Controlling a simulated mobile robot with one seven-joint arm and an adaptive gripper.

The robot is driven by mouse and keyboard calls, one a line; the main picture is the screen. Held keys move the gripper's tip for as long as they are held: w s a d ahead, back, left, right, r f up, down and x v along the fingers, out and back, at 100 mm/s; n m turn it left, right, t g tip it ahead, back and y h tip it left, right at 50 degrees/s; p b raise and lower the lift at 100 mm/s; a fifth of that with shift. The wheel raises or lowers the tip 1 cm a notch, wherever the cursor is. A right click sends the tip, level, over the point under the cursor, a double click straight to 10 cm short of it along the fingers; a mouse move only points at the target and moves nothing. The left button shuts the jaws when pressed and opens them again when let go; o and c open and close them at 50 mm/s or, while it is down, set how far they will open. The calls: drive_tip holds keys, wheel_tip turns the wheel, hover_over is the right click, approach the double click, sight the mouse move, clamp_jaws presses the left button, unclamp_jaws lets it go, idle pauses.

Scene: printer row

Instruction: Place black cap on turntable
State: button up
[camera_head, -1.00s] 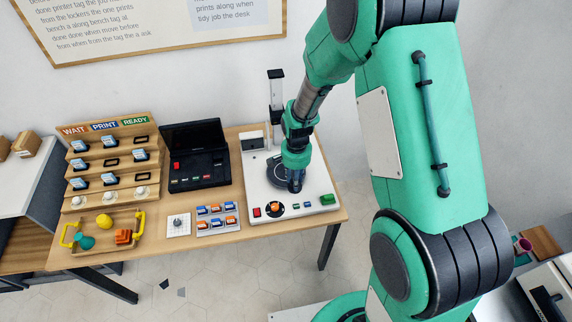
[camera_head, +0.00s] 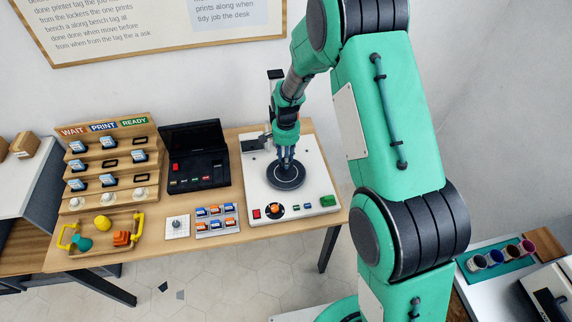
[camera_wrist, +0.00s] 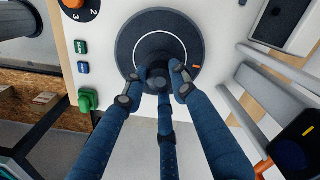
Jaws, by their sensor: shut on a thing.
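The turntable (camera_head: 285,178) is a dark round disc on the white machine on the desk. In the wrist view the turntable (camera_wrist: 188,40) shows a white ring and an orange mark at its right edge. My gripper (camera_head: 286,163) points down over the turntable. In the wrist view my gripper (camera_wrist: 158,76) has its blue fingers closed around a small dark round piece, the black cap (camera_wrist: 157,73). The cap lies in front of the disc's near part in that view. I cannot tell whether it touches the disc; the fingers hide much of it.
A black open case (camera_head: 193,157), a stepped rack (camera_head: 110,165) and a wooden tray (camera_head: 105,232) stand to the left.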

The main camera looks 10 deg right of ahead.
drive_tip(key=shift+f+b, duration=0.4)
drive_tip(key=shift+f, duration=1.35)
drive_tip(key=shift+f, duration=0.1)
drive_tip(key=o, duration=1.1)
drive_tip(key=shift+c, duration=0.2)
wheel_tip(320, 180, up, 12)
drive_tip(key=shift+r+p, duration=0.1)
drive_tip(key=shift+p, duration=0.9)
drive_tip(key=shift+r, duration=0.1)
